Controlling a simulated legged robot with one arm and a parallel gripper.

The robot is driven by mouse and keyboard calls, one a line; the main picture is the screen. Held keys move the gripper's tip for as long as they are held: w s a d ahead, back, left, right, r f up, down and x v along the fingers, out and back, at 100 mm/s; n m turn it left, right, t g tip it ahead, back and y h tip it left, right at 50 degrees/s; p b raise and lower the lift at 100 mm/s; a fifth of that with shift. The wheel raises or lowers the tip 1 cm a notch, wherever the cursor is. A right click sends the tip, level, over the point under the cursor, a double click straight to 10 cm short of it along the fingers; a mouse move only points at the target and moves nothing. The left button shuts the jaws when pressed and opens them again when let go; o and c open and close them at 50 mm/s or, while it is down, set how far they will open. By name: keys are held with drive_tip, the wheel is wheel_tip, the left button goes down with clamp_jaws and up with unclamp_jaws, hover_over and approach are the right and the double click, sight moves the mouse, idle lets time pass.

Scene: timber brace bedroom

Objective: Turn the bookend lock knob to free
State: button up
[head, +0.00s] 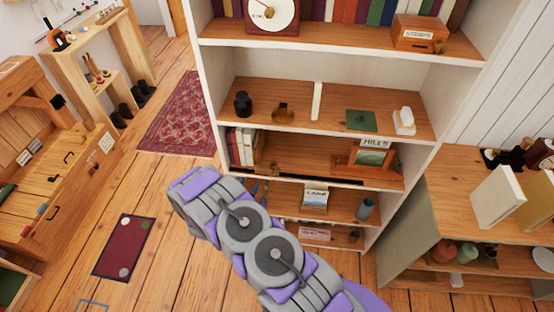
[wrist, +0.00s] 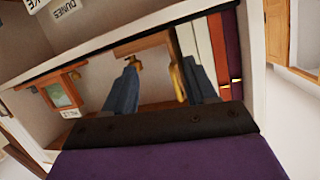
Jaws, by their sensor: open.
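In the wrist view, the two blue-grey fingers of my gripper (wrist: 160,66) are spread apart with a gap between them. A wooden bookend piece (wrist: 146,44) lies across beyond the fingertips. A small brass-coloured part, which looks like the lock knob (wrist: 136,63), shows close to the left fingertip; I cannot tell if they touch. A yellowish upright piece (wrist: 177,82) stands beside the right finger. The knob's setting is too small to read. In the head view, the books (head: 240,147) stand at the left of the middle shelf; my arm reaches up below them and my gripper is not clearly visible.
A framed picture (head: 370,158) labelled HILLS stands right on the same shelf; it also shows in the wrist view (wrist: 62,93). The white bookcase side (head: 208,95) and the shelf boards bound the space. A low wooden cabinet (head: 460,185) stands right. The floor at left has rugs.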

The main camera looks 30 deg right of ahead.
drive_tip(key=s+d+t+h, duration=0.1)
drive_tip(key=s+h, duration=0.2)
drive_tip(key=s, duration=0.1)
drive_tip(key=b, duration=0.1)
approach(275, 163)
drive_tip(key=shift+n+t, duration=0.3)
drive_tip(key=shift+n, duration=0.1)
drive_tip(key=x, duration=0.7)
drive_tip(key=f+x, duration=0.1)
drive_tip(key=x, duration=0.3)
drive_tip(key=shift+d, duration=0.15)
drive_tip(key=shift+a, duration=0.4)
drive_tip(key=shift+c, duration=0.4)
drive_tip(key=shift+d, duration=0.3)
drive_tip(key=c, duration=0.9)
